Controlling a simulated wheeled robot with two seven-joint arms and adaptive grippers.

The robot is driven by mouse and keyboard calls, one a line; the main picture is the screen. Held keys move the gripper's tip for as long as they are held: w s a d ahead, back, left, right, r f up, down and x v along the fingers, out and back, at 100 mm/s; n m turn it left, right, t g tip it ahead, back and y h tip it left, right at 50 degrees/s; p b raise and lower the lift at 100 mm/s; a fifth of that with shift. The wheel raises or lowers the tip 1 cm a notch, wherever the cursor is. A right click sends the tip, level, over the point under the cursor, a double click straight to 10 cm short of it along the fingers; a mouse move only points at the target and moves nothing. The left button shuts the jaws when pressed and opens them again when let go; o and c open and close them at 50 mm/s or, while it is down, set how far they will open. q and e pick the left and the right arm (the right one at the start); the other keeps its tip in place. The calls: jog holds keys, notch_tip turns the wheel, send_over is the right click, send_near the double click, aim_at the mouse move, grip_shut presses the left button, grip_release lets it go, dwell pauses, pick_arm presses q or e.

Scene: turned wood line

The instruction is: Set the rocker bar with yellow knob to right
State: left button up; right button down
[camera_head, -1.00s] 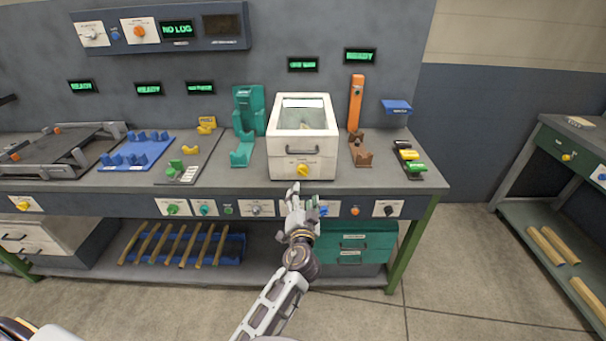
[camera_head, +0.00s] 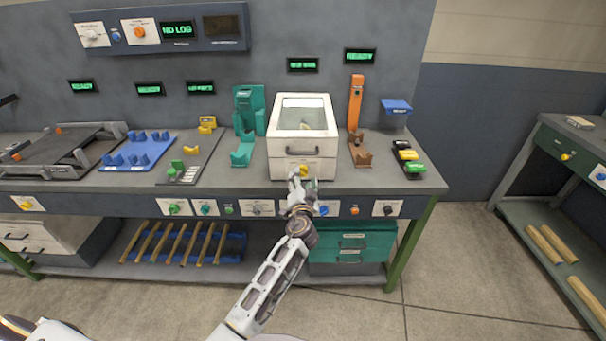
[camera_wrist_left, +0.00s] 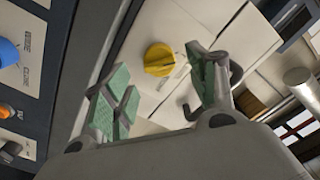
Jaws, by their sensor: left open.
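The yellow knob (camera_head: 304,170) sits low on the front of a cream box with a glazed lid (camera_head: 320,146) on the bench. In the left wrist view the yellow knob (camera_wrist_left: 159,60) is a round knob with a raised bar, on a cream panel with small print beside it. My left gripper (camera_head: 300,178) is just in front of the knob and partly covers it. In the wrist view its green-padded fingers (camera_wrist_left: 165,95) are spread, with the knob beyond and between them, seemingly apart from it. The bar's exact setting is hard to read. My right gripper is not seen.
A black handle (camera_head: 302,151) is above the knob and shows close to one finger in the wrist view. The bench-front panel has a blue knob (camera_head: 323,210) and other controls. A teal holder (camera_head: 243,140) and a brown stand (camera_head: 360,152) flank the box.

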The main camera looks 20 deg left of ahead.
aim_at(303, 174)
pick_arm(q)
jog(key=shift+x, duration=1.85)
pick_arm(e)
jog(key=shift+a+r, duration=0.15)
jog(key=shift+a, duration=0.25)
pick_arm(q)
jog(key=c, duration=1)
jog(key=shift+c, duration=0.2)
